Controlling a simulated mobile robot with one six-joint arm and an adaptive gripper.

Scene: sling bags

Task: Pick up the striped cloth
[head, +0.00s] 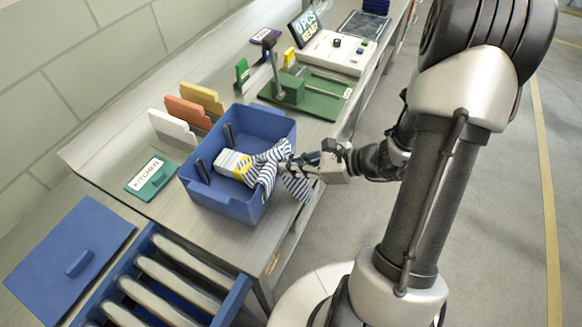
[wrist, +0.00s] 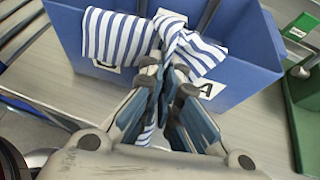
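The blue-and-white striped cloth (head: 263,172) is at the right side of an open blue bin (head: 228,205) in the head view. Part of it lies over the bin's inside and part hangs outside the rim. In the wrist view the cloth (wrist: 115,38) spreads left and right of my fingertips, bunched between them. My gripper (head: 290,164) is at the bin's right wall, its fingers closed together on the cloth. It also shows in the wrist view (wrist: 168,80), where the fingers hide part of the cloth and a strip shows below them.
A white, yellow and blue box (head: 234,164) and dark upright pieces are in the bin. A green KITCHEN sign (head: 151,179) lies left of it. White, orange and yellow dividers (head: 188,112) stand behind. A green fixture (head: 305,95) is beyond. A roller conveyor (head: 165,275) is in front.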

